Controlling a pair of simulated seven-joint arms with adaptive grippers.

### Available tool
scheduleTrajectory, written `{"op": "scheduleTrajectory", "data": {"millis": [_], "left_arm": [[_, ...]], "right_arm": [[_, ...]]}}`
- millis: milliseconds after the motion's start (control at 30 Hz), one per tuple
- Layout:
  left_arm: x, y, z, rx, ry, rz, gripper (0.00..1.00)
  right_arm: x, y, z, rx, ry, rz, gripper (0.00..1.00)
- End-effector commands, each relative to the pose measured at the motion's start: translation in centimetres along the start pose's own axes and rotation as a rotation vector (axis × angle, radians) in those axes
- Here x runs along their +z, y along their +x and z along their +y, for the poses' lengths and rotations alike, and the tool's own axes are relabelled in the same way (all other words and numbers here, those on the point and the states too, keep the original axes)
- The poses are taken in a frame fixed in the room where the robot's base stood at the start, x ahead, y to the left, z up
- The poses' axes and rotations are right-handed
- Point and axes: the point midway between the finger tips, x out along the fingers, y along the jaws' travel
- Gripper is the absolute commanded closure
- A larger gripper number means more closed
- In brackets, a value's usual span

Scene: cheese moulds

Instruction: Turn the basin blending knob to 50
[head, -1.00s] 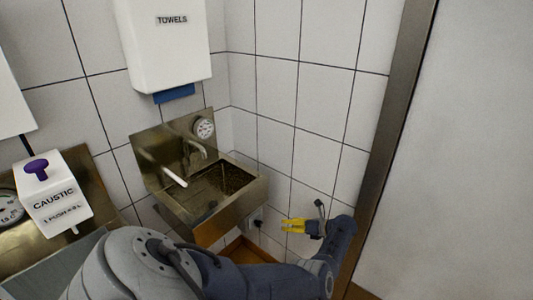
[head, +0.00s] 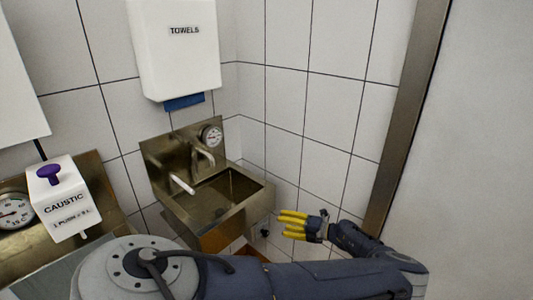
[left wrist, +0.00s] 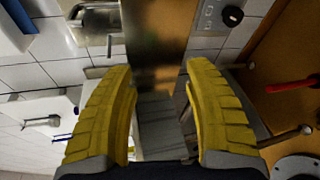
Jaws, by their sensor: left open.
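The steel basin (head: 238,222) hangs in the tiled corner, with a spout, a round dial gauge (head: 211,136) and a pale-tipped lever (head: 182,184). A small dark knob (head: 265,233) shows low beside the basin's right side, partly hidden. In the left wrist view a black knob (left wrist: 232,16) sits on a grey plate with marks too small to read, up and right of the fingers. My left gripper (head: 281,224) is open with yellow fingers, just right of the basin and apart from the knob. Its fingers (left wrist: 160,68) hold nothing. My right gripper is out of view.
A white towel dispenser (head: 178,55) hangs above the basin. A caustic dispenser (head: 64,205) with a purple button and another gauge (head: 14,212) stand at left. A metal door frame (head: 405,125) bounds the right. A red handle (left wrist: 291,86) shows in the left wrist view.

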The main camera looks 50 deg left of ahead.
Motion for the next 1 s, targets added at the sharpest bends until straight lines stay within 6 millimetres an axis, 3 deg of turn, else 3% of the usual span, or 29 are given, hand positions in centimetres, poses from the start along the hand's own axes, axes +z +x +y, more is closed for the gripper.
{"op": "scheduleTrajectory", "data": {"millis": [333, 500, 700, 1000], "left_arm": [[-5.0, -1.0, -6.7, 0.047, 0.964, -0.294, 0.48], [-4.9, -1.0, -8.8, 0.089, 1.281, -0.42, 0.48], [-4.0, -1.5, -10.1, 0.114, 1.454, -0.503, 0.48], [-3.7, -0.3, -10.2, 0.118, 1.466, -0.49, 0.48]], "right_arm": [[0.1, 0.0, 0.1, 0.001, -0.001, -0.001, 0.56], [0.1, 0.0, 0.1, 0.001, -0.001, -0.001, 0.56], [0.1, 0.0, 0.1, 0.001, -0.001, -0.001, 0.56], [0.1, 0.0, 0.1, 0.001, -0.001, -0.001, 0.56]]}}
